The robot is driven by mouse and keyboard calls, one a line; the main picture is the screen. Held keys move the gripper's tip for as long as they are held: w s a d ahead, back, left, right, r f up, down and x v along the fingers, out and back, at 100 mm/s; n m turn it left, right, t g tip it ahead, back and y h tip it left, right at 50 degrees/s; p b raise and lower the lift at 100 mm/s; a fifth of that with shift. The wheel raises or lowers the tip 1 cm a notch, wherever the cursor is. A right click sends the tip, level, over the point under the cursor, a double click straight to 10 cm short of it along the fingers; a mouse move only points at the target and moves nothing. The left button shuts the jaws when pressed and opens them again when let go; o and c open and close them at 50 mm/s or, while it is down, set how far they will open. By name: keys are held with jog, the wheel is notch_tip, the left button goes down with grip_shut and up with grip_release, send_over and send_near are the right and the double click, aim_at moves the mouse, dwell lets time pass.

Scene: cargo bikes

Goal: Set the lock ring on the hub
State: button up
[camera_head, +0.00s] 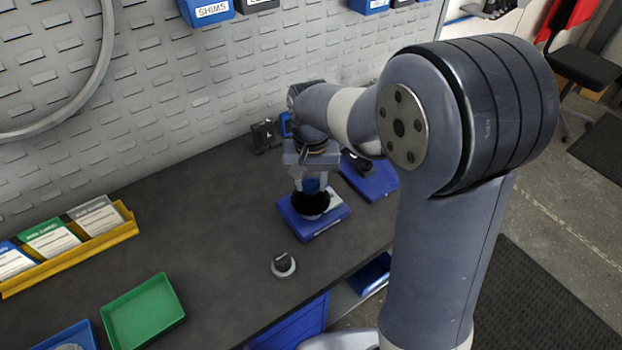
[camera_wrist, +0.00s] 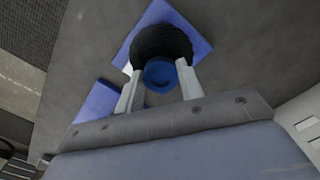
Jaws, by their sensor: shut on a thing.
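My gripper (camera_head: 311,182) points down over a blue base (camera_head: 326,225) on the dark bench. It is shut on a small blue round piece, which I take for the lock ring (camera_wrist: 160,74); it sits between the two pale fingers in the wrist view. Right by it is a black, rough-sided round part, which I take for the hub (camera_head: 312,204). The hub (camera_wrist: 160,42) stands on the blue base (camera_wrist: 190,32) in the wrist view. I cannot tell whether ring and hub touch; my fingers hide part of the contact.
A small dark-and-white round part (camera_head: 284,265) stands on the bench in front. Another blue base (camera_head: 370,178) is close behind to the right. A green tray (camera_head: 143,312) and a yellow card rack (camera_head: 75,252) are at left. Bench between is clear.

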jog(key=shift+f, duration=0.35)
dwell(0.3)
jog(key=o, duration=1)
jog(key=shift+o, duration=0.2)
jog(key=shift+r, duration=0.1)
notch_tip(320, 180, up, 11)
jog(key=shift+b, duration=0.35)
jog(key=shift+f, duration=0.25)
notch_tip(320, 180, down, 11)
jog(key=shift+r, duration=0.2)
jog(key=shift+r+p, duration=0.2)
jog(key=shift+p, duration=0.15)
